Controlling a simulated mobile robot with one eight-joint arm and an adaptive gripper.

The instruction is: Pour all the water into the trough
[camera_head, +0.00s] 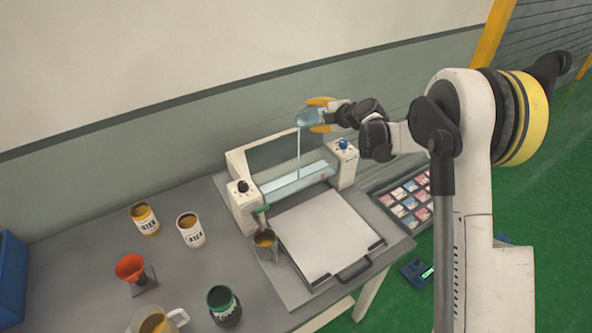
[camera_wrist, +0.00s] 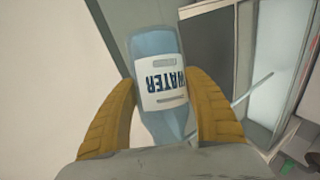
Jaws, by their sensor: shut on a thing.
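My gripper (camera_head: 322,115) is shut on a clear bottle of bluish water (camera_head: 306,117) above the machine. In the wrist view the bottle (camera_wrist: 152,50) sits between my two yellow fingers (camera_wrist: 160,105), its white label reading WATER. The bottle is tilted, and a thin stream of water (camera_head: 298,152) falls from its mouth. The stream comes down into the long trough (camera_head: 290,183), which holds pale blue water. Some water still shows inside the bottle in the wrist view.
The trough lies between end blocks with a black knob (camera_head: 242,187) and a blue knob (camera_head: 343,145). A white plate (camera_head: 325,235) lies in front. A cup (camera_head: 265,243) stands under a spout. Cans (camera_head: 190,230), a red funnel (camera_head: 131,268) and a jug (camera_head: 155,322) stand left on the grey table (camera_head: 85,240).

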